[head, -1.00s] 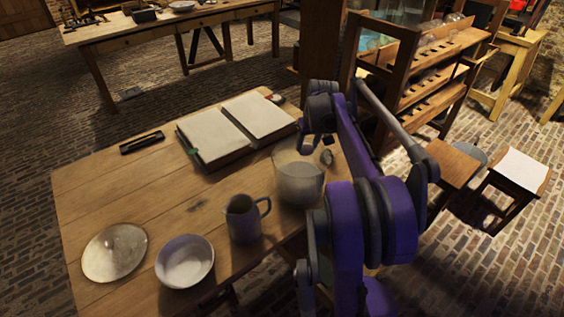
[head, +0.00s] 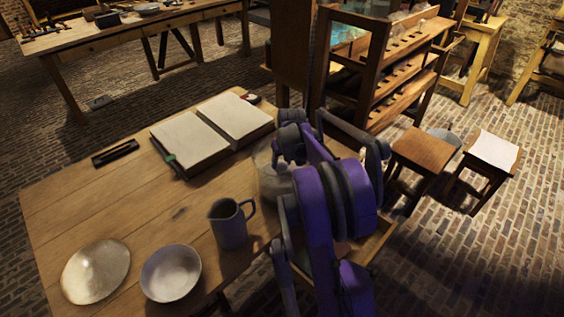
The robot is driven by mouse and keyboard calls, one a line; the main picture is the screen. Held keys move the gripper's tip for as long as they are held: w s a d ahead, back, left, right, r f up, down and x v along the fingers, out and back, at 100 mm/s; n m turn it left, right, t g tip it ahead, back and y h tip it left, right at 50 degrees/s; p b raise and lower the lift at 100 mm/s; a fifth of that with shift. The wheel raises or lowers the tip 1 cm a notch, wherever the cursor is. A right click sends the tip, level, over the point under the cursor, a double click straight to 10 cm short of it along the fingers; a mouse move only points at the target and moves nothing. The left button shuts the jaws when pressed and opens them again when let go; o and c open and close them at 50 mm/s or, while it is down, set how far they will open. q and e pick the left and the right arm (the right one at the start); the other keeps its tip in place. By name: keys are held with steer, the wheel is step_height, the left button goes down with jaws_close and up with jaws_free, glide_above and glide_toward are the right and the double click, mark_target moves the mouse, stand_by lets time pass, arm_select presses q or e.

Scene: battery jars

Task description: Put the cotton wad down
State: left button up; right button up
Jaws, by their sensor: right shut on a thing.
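My right gripper (head: 286,158) is over the glass jar (head: 268,182) near the table's right end, its arm reaching up from the bottom of the view. Its fingers are small and partly covered by my own wrist. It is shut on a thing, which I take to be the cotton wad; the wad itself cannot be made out. The jar is partly hidden behind my arm, so I cannot tell whether the fingers are inside its mouth or above it. My left gripper is not in view.
On the table (head: 95,195) are a grey jug (head: 229,226) near the jar, a bowl (head: 170,273), a shallow pale dish (head: 96,271), an open book (head: 190,140) and a dark pen case (head: 115,153). The left middle of the tabletop is clear. Stools (head: 420,150) stand to the right.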

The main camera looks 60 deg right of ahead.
steer(key=o, duration=1.3)
steer(key=shift+f, duration=0.1)
steer(key=p+v, duration=0.1)
steer(key=v, duration=1.1)
steer(key=a+f+n+t, duration=0.1)
steer(key=a+n, duration=0.1)
steer(key=a, duration=1.1)
steer(key=a+f+n, duration=0.2)
steer(key=a, duration=1.1)
steer(key=s+a+f+n+y, duration=0.1)
steer(key=s+a+f, duration=0.2)
steer(key=s+a, duration=0.2)
steer(key=s+a+f+n+t+y, duration=0.1)
steer(key=s+a+f, duration=0.3)
steer(key=a, duration=0.5)
steer(key=shift+s+a+n, duration=0.2)
steer(key=shift+s+n, duration=0.1)
steer(key=shift+s, duration=0.6)
